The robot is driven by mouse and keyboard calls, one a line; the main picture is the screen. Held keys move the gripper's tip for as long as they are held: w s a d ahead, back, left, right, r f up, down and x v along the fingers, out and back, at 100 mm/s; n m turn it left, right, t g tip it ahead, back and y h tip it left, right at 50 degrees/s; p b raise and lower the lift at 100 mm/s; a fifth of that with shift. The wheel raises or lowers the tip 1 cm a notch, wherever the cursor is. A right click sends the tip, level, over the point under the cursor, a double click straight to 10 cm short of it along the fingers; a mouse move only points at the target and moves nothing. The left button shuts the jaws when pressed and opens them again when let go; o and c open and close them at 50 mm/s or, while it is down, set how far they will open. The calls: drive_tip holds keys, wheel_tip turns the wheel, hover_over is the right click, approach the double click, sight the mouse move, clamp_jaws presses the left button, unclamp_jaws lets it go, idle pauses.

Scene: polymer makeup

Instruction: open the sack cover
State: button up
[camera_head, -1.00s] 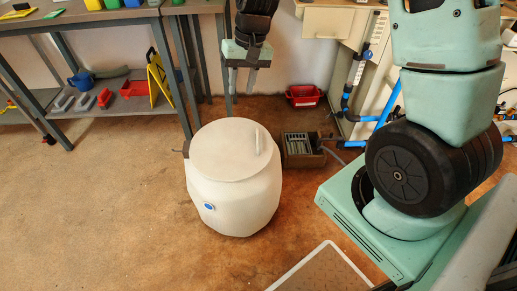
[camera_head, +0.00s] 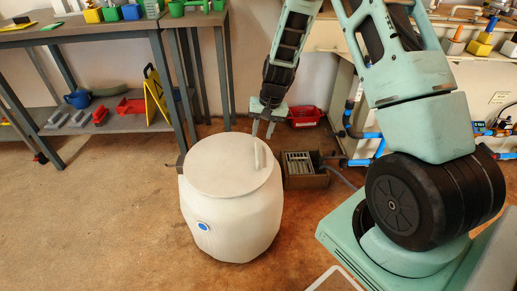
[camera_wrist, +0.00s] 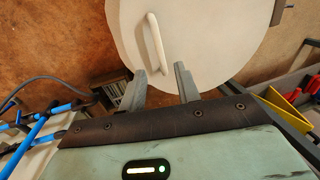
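The sack is a white, barrel-shaped container (camera_head: 235,222) standing upright on the floor, with a blue-ringed spot on its front. Its flat round white cover (camera_head: 215,168) is on top and looks closed. A raised bar handle (camera_head: 259,154) stands near the cover's right edge. My gripper (camera_head: 263,130) is just behind and above that handle, fingers pointing down. In the wrist view the cover (camera_wrist: 205,45) fills the upper middle, with the handle (camera_wrist: 155,43) just beyond the fingertips.
A brown crate (camera_head: 305,178) stands on the floor right of the container, with a red bin (camera_head: 304,117) behind it. A grey workbench (camera_head: 90,37) is at the back left, with a yellow floor sign (camera_head: 155,95) by it. Floor left of the container is clear.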

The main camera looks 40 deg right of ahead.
sight(257, 150)
drive_tip(key=f, duration=0.2)
drive_tip(key=f+b, duration=0.1)
drive_tip(key=f, duration=0.1)
drive_tip(key=a+f, duration=0.1)
drive_tip(key=f, duration=0.1)
drive_tip(key=shift+w+f, duration=0.2)
drive_tip(key=shift+w, duration=0.2)
clamp_jaws()
